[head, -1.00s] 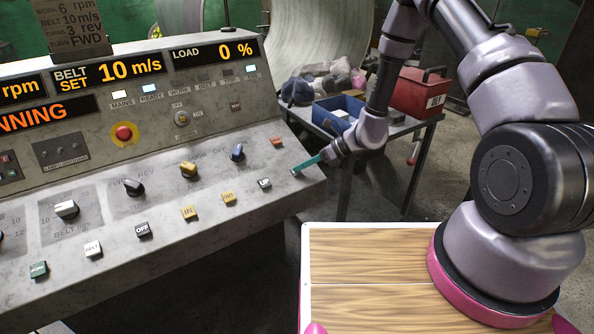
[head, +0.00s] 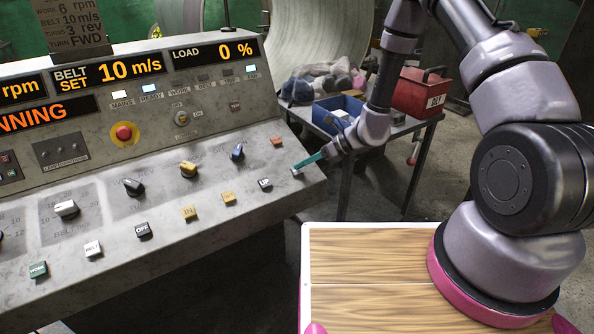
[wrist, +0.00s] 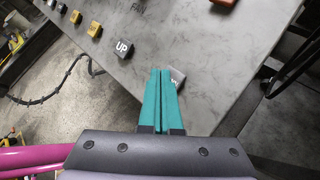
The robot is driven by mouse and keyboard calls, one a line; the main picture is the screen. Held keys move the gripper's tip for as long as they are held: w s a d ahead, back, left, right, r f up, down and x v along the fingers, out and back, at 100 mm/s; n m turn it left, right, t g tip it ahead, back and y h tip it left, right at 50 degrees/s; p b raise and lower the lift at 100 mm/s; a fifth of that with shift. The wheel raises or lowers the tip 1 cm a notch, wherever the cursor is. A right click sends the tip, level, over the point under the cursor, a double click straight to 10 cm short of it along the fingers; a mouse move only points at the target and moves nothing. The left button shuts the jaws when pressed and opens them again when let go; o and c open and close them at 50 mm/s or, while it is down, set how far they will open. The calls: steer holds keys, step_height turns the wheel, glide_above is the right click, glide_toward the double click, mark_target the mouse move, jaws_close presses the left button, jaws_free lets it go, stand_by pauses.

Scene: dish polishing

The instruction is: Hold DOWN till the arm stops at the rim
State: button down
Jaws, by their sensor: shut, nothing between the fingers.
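My gripper (head: 297,166) is shut and empty, its teal fingers pointing down at the right end of the console's sloped face. In the wrist view the closed fingertips (wrist: 160,70) lie over the left part of a grey button (wrist: 178,76). In the head view that grey button (head: 297,174) shows just below the fingertips. I cannot tell whether they touch it. The UP button (head: 265,184) is to its left, clear of the gripper.
The console (head: 120,220) carries several knobs, buttons and a red emergency stop (head: 124,133). Its display reads belt set 10 m/s and load 0 %. An orange button (head: 277,142) lies just behind my gripper. A side table holds a blue bin (head: 340,112) and a red toolbox (head: 418,90).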

steer(key=shift+r, duration=0.25)
steer(key=r, duration=0.1)
steer(key=s+r, duration=0.1)
steer(key=r, duration=0.1)
steer(key=d+r, duration=0.1)
steer(key=shift+s+r, duration=0.3)
steer(key=shift+r, duration=0.1)
